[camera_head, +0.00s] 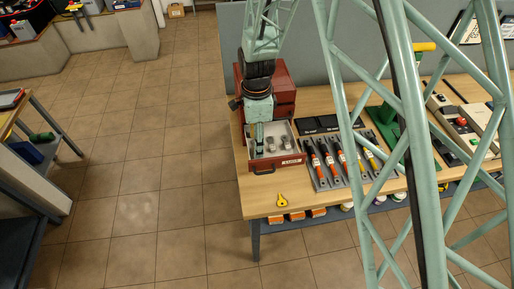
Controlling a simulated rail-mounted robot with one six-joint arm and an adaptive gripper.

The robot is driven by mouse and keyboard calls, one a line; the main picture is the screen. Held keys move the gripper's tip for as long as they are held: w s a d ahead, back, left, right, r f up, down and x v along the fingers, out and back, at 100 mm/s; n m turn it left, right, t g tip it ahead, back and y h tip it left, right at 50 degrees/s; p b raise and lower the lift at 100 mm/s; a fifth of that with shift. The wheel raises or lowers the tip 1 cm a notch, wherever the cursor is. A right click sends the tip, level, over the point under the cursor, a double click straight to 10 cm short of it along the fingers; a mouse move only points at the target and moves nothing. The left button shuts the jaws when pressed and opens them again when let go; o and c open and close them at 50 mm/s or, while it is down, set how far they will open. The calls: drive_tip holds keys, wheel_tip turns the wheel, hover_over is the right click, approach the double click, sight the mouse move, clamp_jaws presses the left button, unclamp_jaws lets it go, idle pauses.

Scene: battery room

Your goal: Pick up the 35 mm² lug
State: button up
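An open drawer (290,162) of a small dark red cabinet (284,92) sticks out over the left end of the wooden workbench. Small grey pieces (271,147) lie in it and look like lugs; their sizes cannot be read, so I cannot tell which is the 35 mm² one. My gripper (259,143) points down into the left part of the drawer, beside these pieces. Its fingertips are too small to show whether they are apart or holding anything. The arm hides part of the cabinet and the drawer's back left.
A grey panel stands behind. The tiled floor at left is clear.

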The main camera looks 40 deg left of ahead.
drive_tip(key=shift+c, duration=0.9)
drive_tip(key=c, duration=0.8)
drive_tip(key=shift+s, duration=0.1)
drive_tip(key=shift+c, duration=0.9)
drive_tip(key=shift+d+f, duration=0.1)
drive_tip(key=shift+d, duration=0.05)
drive_tip(key=c, duration=0.3)
